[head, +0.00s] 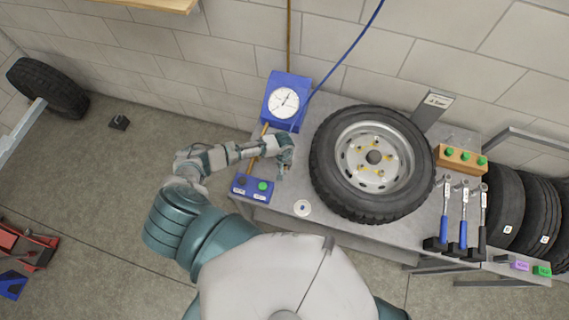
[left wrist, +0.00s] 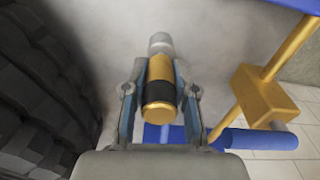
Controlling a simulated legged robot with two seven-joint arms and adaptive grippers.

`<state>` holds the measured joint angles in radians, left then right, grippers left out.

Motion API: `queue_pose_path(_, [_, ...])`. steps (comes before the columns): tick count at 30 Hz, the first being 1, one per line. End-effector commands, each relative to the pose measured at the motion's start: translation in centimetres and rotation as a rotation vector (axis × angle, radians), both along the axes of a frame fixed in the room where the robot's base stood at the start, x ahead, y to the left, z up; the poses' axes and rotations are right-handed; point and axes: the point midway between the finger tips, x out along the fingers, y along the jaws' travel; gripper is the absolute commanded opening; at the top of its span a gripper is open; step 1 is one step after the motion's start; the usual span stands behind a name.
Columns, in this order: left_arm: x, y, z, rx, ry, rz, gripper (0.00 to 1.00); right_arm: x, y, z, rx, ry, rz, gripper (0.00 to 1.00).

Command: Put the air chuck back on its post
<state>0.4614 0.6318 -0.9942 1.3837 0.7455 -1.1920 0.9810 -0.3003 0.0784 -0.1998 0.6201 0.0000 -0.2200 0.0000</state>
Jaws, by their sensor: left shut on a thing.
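The air chuck (left wrist: 160,84), with a grey tip, brass body and black band, sits between the two fingers of my left gripper (left wrist: 160,98) in the left wrist view. The gripper is shut on it. In the head view, my left gripper (head: 284,168) is over the left part of the bench, between the gauge and the button box, and hides the chuck. A brass post (left wrist: 290,45) with a brass block stands to the right of the chuck in the left wrist view, apart from it. I cannot tell whether it is the chuck's post. My right gripper is out of view.
A tyre on a wheel (head: 332,188) fills the bench's middle, close right of my left gripper. A blue gauge box (head: 276,84) stands behind, a blue button box (head: 252,199) in front. A white disc (head: 302,208) lies near the front edge. Torque wrenches (head: 463,215) stand at right.

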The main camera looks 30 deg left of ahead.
Motion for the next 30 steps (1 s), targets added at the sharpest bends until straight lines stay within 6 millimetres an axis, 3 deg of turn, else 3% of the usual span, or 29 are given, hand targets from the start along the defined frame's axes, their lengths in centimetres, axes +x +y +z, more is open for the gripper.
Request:
queue_pose_path(13, [0.0, 0.0, -1.6, -0.001, -0.001, 0.0, 0.0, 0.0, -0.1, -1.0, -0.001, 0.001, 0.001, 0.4])
queue_pose_path(23, [0.0, 0.0, -1.8, -0.001, -0.001, 0.0, 0.0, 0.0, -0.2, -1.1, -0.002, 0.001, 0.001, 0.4])
queue_pose_path(24, [0.0, 0.0, -1.8, -0.001, -0.001, 0.0, 0.34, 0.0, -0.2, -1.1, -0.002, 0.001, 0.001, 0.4])
queue_pose_path(27, [0.0, 0.0, -1.8, -0.001, -0.001, 0.0, 0.56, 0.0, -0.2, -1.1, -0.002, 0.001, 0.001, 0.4])
queue_pose_path(30, [0.0, 0.0, -1.8, -0.001, -0.001, 0.0, 0.56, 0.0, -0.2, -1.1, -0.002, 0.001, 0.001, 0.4])
